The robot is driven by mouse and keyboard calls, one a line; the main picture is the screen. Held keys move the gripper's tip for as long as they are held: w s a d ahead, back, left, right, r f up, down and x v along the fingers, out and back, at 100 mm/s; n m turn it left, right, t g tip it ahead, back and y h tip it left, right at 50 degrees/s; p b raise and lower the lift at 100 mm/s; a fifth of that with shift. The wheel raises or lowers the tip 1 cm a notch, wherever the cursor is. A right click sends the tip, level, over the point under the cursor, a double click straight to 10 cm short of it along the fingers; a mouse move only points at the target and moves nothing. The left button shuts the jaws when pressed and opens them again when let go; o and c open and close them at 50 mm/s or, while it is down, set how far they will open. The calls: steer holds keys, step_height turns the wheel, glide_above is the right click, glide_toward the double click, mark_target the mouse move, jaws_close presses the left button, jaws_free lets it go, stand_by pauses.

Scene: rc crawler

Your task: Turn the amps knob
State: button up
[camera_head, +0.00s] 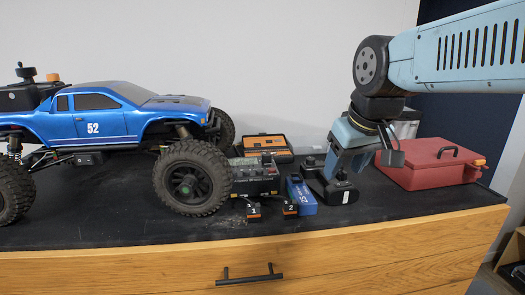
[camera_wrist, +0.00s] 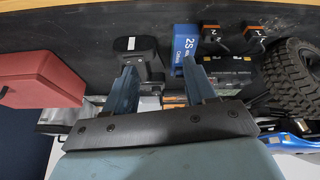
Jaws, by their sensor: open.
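A dark charger box (camera_head: 258,187) sits on the black bench top, just right of the truck's front wheel. Small knobs or posts show on its top, but the amps knob cannot be told apart at this size. The charger also shows in the wrist view (camera_wrist: 238,72), partly hidden behind the right finger. My gripper (camera_head: 343,165) points down to the right of the charger, above a black device, and is apart from the charger. In the wrist view my gripper (camera_wrist: 160,70) has its two fingers spread, with nothing held between them.
A blue battery pack (camera_head: 301,196) and a black device with a white label (camera_head: 343,192) lie right of the charger. Orange-black blocks marked 1 (camera_head: 253,210) and 2 (camera_head: 290,209) lie in front. A blue truck (camera_head: 110,125) stands left; a red toolbox (camera_head: 425,170) stands right.

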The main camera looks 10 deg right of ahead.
steer(key=w+a+r+n+g, duration=0.1)
steer(key=w+a+r+n, duration=0.2)
steer(key=w, duration=0.3)
steer(key=w+a+r+n+g, duration=0.1)
steer(key=w+a+r+n, duration=0.15)
steer(key=w, duration=0.35)
steer(key=n+g, duration=0.3)
steer(key=n, duration=0.4)
glide_toward(267, 154)
step_height(267, 154, down, 9)
steer(key=shift+s+a+r, duration=0.1)
steer(key=shift+a, duration=0.05)
jaws_close()
steer(key=shift+a, duration=0.1)
